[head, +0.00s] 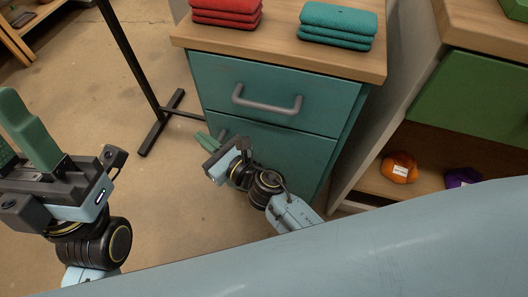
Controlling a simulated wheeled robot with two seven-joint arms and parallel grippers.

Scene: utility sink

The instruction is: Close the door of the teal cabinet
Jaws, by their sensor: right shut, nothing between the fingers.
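The teal cabinet (355,118) stands in the middle under a wooden top. Its upper front has a grey bar handle (267,101). The teal door (300,156) is below, looking about in line with the front above; I cannot tell whether a small gap is left. My left gripper (20,140) is at the far left, away from the cabinet, fingers apart and empty.
Folded red cloths (226,12) and teal cloths (338,26) lie on the cabinet top. A black metal stand (160,122) is left of the cabinet. A green-fronted unit (470,97) with an open shelf holding orange (399,167) and purple (462,178) items is at right.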

